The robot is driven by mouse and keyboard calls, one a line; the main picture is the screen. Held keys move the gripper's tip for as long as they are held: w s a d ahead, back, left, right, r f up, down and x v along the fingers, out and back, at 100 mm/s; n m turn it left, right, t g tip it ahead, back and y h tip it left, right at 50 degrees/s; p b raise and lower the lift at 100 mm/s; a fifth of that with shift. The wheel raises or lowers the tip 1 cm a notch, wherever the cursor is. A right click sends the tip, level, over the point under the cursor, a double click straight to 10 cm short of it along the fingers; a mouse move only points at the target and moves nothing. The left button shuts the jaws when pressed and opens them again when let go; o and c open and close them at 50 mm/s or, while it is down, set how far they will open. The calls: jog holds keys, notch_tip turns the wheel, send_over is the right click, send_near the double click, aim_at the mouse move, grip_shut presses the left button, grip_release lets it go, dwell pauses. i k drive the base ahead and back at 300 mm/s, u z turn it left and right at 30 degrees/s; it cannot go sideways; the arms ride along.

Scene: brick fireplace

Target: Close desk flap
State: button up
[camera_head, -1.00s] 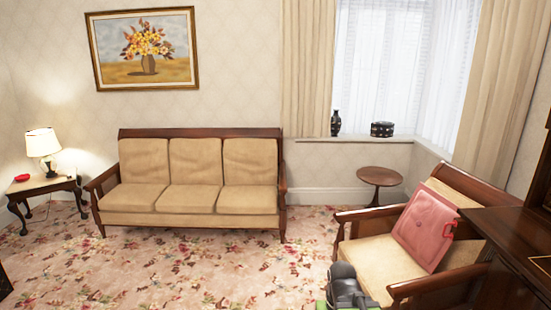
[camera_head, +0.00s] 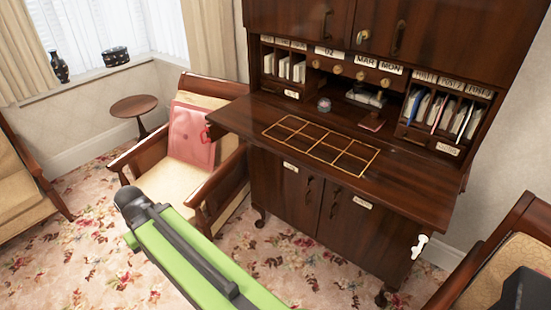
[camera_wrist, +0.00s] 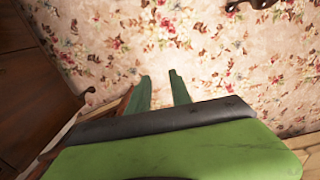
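The dark wooden desk (camera_head: 290,195) stands at the centre right in the head view. Its flap (camera_head: 400,180) is down and lies level, sticking out from the front, with a gold grid outline on its top. Above it are open compartments with letters and small drawers. My green arm crosses the lower left of the head view, in front of the armchair and apart from the flap. In the wrist view my gripper (camera_wrist: 160,92) points down over the carpet. Its two green fingers are apart with nothing between them. Dark wood shows at the left there.
An armchair (camera_head: 222,170) with a pink cushion (camera_head: 192,135) stands close to the desk's left. Another chair (camera_head: 490,255) is at the lower right. A round side table (camera_head: 138,107) is farther back. Some floral carpet (camera_head: 90,240) is clear at the left.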

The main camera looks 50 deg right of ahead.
aim_at(425, 192)
jog(key=z, duration=0.95)
jog(key=k, duration=0.65)
jog(key=u, duration=0.95)
jog(key=i, duration=1)
jog(key=u, duration=0.05)
